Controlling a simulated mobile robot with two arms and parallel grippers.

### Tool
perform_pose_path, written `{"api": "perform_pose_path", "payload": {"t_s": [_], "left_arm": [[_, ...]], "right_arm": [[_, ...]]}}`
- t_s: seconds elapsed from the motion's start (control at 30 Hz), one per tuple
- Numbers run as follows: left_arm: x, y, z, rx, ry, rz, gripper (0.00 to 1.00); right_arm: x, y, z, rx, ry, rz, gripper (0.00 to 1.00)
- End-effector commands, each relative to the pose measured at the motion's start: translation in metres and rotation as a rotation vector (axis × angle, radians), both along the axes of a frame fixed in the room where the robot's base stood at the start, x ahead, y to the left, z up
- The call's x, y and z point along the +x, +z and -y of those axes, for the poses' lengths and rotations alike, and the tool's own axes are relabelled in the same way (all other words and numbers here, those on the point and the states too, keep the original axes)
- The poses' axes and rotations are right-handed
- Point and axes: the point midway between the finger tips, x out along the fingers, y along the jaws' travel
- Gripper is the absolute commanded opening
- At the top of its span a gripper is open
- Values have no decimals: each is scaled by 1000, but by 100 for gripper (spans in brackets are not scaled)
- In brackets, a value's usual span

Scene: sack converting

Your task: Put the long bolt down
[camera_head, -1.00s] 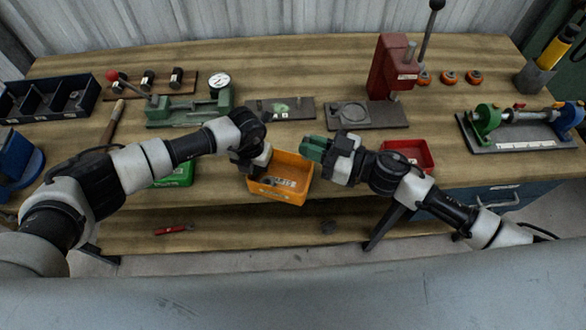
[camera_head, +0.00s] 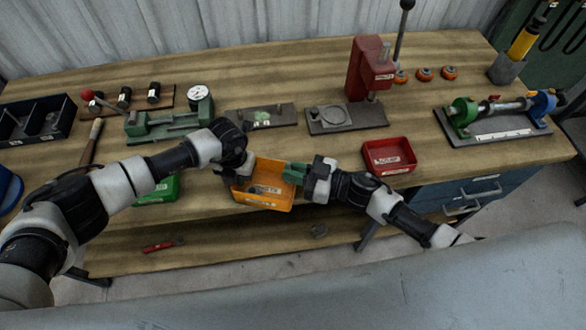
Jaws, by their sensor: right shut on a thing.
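My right gripper (camera_head: 291,173), with green fingers, is at the right rim of the orange bin (camera_head: 262,203). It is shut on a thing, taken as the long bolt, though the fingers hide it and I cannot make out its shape. My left gripper (camera_head: 240,170) is over the bin's left rim; its fingertips are too small and dark to tell open from shut. I cannot tell whether it touches the bin. The orange bin is at the front edge of the bench, with small dark items and a pale label inside.
A red bin (camera_head: 390,155) stands to the right and a green bin (camera_head: 158,190) to the left, partly behind my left arm. A red press (camera_head: 369,68), a green fixture (camera_head: 165,125) and flat grey plates stand behind. A red tool (camera_head: 163,245) lies on the lower shelf.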

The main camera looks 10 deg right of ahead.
Motion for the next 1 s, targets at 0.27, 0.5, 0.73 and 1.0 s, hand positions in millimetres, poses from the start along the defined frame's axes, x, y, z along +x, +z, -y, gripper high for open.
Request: {"api": "perform_pose_path", "payload": {"t_s": [0.27, 0.5, 0.73, 1.0], "left_arm": [[0, 1, 0, -1, 0, 1, 0], [0, 1, 0, -1, 0, 1, 0], [0, 1, 0, -1, 0, 1, 0], [0, 1, 0, -1, 0, 1, 0]], "right_arm": [[0, -7, -1, 1, 1, 0, 0], [0, -7, 0, 0, 1, 0, 37], [0, -7, 0, 0, 1, 0, 37], [-7, 3, 14, -3, -2, -3, 37]]}}
